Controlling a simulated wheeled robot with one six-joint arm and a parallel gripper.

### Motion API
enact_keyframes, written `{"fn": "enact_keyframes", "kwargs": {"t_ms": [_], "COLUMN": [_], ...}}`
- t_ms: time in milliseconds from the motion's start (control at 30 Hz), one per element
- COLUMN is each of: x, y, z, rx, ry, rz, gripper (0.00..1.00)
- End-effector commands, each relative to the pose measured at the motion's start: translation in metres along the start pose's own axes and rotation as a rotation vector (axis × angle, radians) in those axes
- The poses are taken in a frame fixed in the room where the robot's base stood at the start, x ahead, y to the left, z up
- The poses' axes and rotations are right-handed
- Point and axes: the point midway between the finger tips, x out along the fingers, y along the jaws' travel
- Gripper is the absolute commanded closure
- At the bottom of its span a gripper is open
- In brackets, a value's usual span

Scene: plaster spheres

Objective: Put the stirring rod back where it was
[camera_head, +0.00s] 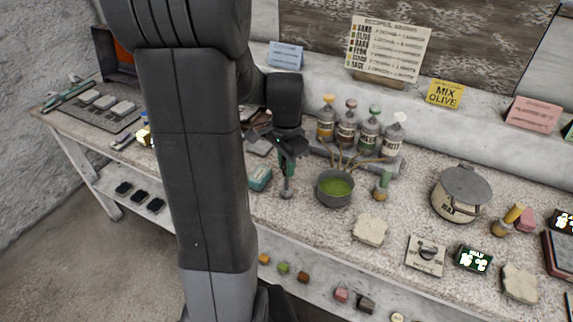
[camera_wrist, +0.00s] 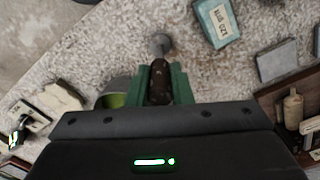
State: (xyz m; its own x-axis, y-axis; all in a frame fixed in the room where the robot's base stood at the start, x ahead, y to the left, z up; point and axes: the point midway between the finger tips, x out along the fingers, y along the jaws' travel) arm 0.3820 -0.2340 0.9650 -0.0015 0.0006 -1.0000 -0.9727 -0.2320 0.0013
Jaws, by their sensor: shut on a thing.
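My gripper (camera_head: 289,160) points down over the worktop. In the wrist view its green fingers (camera_wrist: 161,72) are shut on the brown handle of the stirring rod (camera_wrist: 159,88). The rod hangs below the fingers in the head view (camera_head: 288,182), roughly upright. A grey round piece shows at its lower end, close to the worktop; I cannot tell whether it touches. The pot (camera_head: 335,201) with green liquid stands just right of the rod, and is partly hidden behind my gripper in the wrist view (camera_wrist: 113,87).
A teal box (camera_head: 260,179) lies left of the rod. Several bottles (camera_head: 347,130) stand behind the pot, with thin sticks near them. A pale slab (camera_head: 369,230) and a lidded tub (camera_head: 461,204) are farther right.

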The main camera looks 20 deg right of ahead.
Motion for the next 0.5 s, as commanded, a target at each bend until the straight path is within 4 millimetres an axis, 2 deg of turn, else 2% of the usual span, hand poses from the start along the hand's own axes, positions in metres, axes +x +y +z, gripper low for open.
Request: {"fn": "enact_keyframes", "kwargs": {"t_ms": [400,433,500], "x": [0.0081,0.0081,0.0071], "y": [-0.0001,-0.0001,0.0000], "z": [-0.0001,-0.0001,0.0000], "rx": [0.000,0.000,0.000], "ry": [0.001,0.001,0.001], "rz": [-0.001,-0.001,-0.001], "gripper": [1.00,0.78,0.65]}}
